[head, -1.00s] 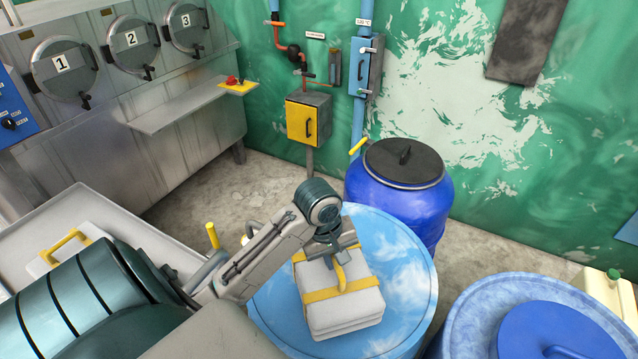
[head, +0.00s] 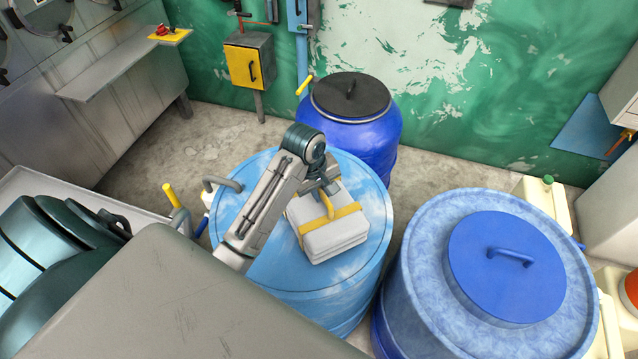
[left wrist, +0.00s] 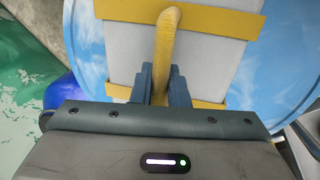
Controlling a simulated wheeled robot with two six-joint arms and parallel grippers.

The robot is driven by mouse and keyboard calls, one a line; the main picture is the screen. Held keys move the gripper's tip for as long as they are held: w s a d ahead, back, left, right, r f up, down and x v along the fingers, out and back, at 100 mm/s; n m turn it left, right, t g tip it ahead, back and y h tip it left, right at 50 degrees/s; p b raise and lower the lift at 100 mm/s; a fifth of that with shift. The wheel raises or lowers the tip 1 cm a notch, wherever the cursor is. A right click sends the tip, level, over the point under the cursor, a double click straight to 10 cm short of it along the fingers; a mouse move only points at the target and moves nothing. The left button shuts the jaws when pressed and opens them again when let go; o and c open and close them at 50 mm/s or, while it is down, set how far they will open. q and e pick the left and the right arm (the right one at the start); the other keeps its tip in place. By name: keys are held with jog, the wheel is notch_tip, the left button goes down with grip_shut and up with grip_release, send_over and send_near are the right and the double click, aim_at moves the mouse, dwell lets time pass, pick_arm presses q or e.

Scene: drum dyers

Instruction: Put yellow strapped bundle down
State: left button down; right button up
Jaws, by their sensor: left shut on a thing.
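The yellow strapped bundle (head: 336,240) is a stack of white folded cloth with yellow straps and a yellow loop handle. In the head view it is over the light blue drum (head: 290,290); I cannot tell whether it touches the drum top. My left gripper (head: 325,192) comes from above and is shut on the yellow handle. In the left wrist view the gripper fingers (left wrist: 162,88) close around the handle (left wrist: 166,40), with the bundle (left wrist: 205,50) beyond them and the sky-patterned drum top around it. My right gripper is not in view.
A blue drum with a black lid (head: 352,110) stands behind. A larger blue drum with a blue lid (head: 505,262) is at right. A yellow box (head: 250,64) stands on a post by the green wall. A pale tray-like table (head: 75,188) is at left.

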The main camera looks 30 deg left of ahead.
pick_arm(q)
jog(key=shift+f, duration=0.55)
jog(key=c, duration=1.4)
grip_release()
jog(key=shift+s+f, duration=0.1)
